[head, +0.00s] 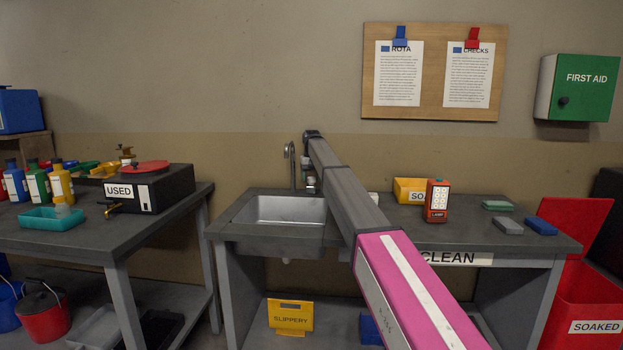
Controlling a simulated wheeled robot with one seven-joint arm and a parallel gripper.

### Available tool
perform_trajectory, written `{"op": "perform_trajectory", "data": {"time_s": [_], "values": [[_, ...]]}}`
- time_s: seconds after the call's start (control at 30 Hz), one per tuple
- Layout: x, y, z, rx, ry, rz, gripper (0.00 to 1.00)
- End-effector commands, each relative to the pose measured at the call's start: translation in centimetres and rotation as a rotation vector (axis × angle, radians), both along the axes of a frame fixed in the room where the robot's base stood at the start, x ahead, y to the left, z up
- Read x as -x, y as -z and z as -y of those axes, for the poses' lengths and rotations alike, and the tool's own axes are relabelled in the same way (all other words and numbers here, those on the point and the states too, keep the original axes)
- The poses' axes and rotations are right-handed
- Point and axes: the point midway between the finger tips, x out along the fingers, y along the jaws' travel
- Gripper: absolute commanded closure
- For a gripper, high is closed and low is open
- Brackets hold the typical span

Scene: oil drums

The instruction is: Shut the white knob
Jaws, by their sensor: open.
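A small pale knob (311,181) shows just right of the curved metal tap (291,165), at the back edge of the sink (285,210). It is small and partly covered by the end of my arm, so how far it is turned cannot be told. My arm reaches from the lower right up over the bench to the tap area. My gripper (311,160) is at its far end, close by the knob and right of the tap. It is open, and contact with the knob cannot be made out.
An orange lamp (437,201), a yellow box (411,190) and several sponges (509,225) lie on the bench right of my arm. A black USED tank (150,188) stands on the left table. A red bin (580,300) stands at the right.

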Motion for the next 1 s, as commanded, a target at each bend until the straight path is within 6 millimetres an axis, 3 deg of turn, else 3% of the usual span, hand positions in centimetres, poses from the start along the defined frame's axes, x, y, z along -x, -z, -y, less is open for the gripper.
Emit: {"op": "perform_trajectory", "data": {"time_s": [0.27, 0.7, 1.0], "values": [[-0.1, -2.2, 0.0, 0.000, 0.000, 0.001, 0.34], [-0.1, -9.8, 0.0, 0.000, 0.000, 0.001, 0.34], [0.0, -10.8, 0.0, 0.000, 0.000, 0.000, 0.34]]}}
